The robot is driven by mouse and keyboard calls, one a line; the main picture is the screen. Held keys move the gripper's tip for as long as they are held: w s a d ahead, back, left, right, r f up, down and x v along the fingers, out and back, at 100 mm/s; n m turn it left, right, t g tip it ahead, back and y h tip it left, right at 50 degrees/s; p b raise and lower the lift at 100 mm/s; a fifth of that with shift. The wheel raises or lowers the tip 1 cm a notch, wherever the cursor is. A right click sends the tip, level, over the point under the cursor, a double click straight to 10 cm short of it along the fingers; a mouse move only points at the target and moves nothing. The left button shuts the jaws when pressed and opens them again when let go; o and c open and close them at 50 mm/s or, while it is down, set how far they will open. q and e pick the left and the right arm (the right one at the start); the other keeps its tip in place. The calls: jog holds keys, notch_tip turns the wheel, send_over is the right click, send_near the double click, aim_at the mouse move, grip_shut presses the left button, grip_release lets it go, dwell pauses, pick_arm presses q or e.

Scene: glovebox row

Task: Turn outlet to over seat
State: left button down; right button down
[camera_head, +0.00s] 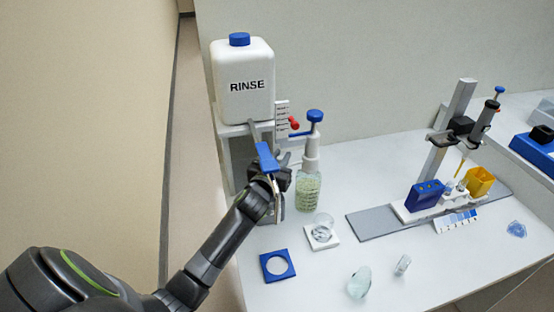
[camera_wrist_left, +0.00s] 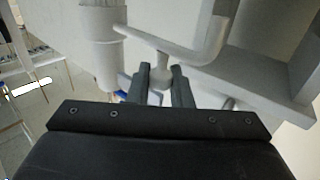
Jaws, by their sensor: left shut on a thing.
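My left gripper (camera_head: 276,172) is beside the rinse stand, left of the green-filled dispenser bottle (camera_head: 308,190). In the left wrist view its two dark fingers (camera_wrist_left: 163,85) are shut on a short grey stem (camera_wrist_left: 162,62) under a bent grey pipe (camera_wrist_left: 200,52), which looks like the outlet. A blue part (camera_head: 267,157) shows just above the gripper in the head view. The gripper and arm hide much of what is held. I cannot tell for sure which piece is the seat. A blue square plate with a round pale centre (camera_head: 264,262) lies on the table. My right gripper is not seen.
The white RINSE tank (camera_head: 243,100) stands on its stand behind the gripper. A white pad (camera_head: 312,244) carries a clear glass dish. Loose glassware (camera_head: 359,283) lies at the front. A grey rail with a clamp stand (camera_head: 380,222) is at the right.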

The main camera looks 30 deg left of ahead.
pick_arm(q)
jog(key=c, duration=1.3)
grip_release()
jog(key=shift+c, duration=0.2)
jog(key=s+d+b, duration=0.2)
jog(key=s, duration=1.5)
jog(key=shift+d, duration=0.25)
jog(key=shift+s, duration=0.1)
